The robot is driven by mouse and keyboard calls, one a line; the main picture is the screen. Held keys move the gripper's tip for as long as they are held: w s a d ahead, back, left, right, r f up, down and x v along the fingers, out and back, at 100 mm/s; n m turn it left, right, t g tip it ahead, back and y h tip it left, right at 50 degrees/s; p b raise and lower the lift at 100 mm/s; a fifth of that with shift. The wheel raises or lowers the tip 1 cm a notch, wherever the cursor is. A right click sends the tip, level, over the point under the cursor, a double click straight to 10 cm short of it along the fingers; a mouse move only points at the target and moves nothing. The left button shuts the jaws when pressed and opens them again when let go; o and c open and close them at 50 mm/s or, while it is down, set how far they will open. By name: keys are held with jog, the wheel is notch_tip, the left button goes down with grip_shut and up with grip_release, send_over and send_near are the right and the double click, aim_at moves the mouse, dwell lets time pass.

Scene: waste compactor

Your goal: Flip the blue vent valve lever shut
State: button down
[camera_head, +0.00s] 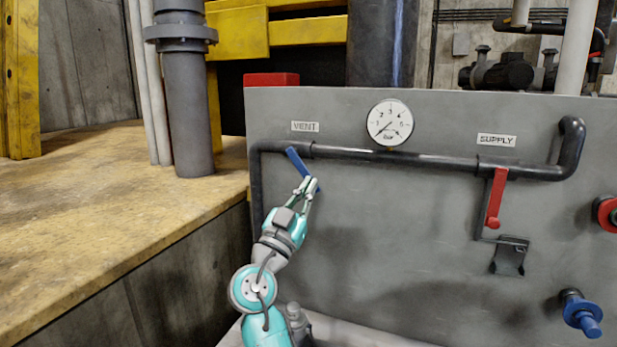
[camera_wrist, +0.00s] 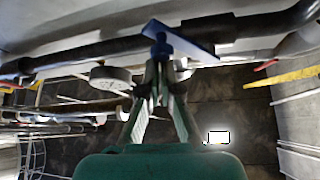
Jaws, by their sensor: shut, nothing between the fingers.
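The blue vent valve lever (camera_head: 297,161) sits on the dark pipe below the VENT label (camera_head: 305,127). In the wrist view the blue lever (camera_wrist: 180,38) lies just beyond the closed fingertips (camera_wrist: 160,72). I cannot tell whether the tips touch it.
A pressure gauge (camera_head: 390,122) stands on the pipe right of the lever. The red supply lever (camera_head: 496,199) hangs down at the right, with a bracket (camera_head: 509,256) below it. A blue knob (camera_head: 581,313) sticks out at lower right. The panel's middle is clear.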

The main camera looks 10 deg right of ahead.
jog(key=shift+w+a+f+m+g+h, duration=0.55)
jog(key=shift+m+g, duration=0.45)
jog(key=shift+m, duration=0.65)
jog(key=shift+w+a+f+m+g+h, duration=0.35)
jog(key=shift+a+m+g, duration=0.55)
jog(key=shift+m, duration=0.7)
jog(key=shift+w+a+f+m+g+h, duration=0.3)
jog(key=shift+w+a+m+g, duration=0.2)
jog(key=shift+m+g, duration=0.9)
jog(key=shift+w+a+t, duration=0.1)
jog(key=shift+t, duration=0.2)
jog(key=s+d+r, duration=0.2)
jog(key=s, duration=0.1)
jog(key=a+r+v, duration=0.1)
jog(key=v, duration=0.8)
jog(key=shift+w, duration=0.2)
jog(key=shift+a+m, duration=0.2)
jog(key=shift+m, duration=0.05)
